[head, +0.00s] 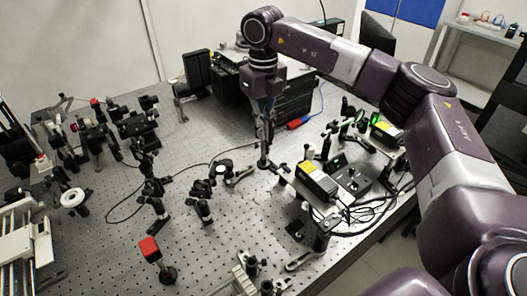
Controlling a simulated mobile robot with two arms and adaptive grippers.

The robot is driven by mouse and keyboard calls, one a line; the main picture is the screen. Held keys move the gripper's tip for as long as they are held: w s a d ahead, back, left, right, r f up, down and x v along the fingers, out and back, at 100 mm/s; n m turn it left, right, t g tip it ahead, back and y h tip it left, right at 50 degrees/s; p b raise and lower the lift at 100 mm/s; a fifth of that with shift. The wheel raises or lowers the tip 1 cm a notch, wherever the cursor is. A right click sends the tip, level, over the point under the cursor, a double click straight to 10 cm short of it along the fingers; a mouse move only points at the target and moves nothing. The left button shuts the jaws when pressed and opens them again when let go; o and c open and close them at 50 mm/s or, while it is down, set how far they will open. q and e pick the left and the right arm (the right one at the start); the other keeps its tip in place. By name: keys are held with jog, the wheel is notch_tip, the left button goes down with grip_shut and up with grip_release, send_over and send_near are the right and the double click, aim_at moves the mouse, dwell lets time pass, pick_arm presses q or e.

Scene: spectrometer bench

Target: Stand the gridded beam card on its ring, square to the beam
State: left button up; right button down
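My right gripper (264,112) points straight down over the middle of the bench. Its fingers are narrow and dark and overlap a dark upright post below them. I cannot tell whether they are open or shut, or whether they hold anything. I cannot make out the gridded beam card for certain in the head view. A white ring-shaped piece (73,198) lies at the left of the bench, but I cannot tell if it is the card's ring. My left gripper is not in view.
The perforated optical bench (110,255) holds several dark optic mounts at left and centre. A red square piece on a post (150,248) stands at the front. A yellow-labelled black box (318,180) and cables are right of the gripper. A large black unit (285,95) stands behind.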

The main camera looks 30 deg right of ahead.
jog(key=p, duration=0.1)
send_over(263, 158)
jog(key=f, duration=0.4)
jog(key=shift+w+d+f, duration=0.15)
jog(key=shift+w+f, duration=0.1)
jog(key=shift+f, duration=0.1)
notch_tip(263, 158, down, 4)
jog(key=shift+f+p, duration=0.1)
jog(key=shift+p, duration=0.6)
jog(key=shift+f, duration=0.15)
jog(key=c, duration=2.2)
grip_release()
jog(key=shift+o, duration=0.2)
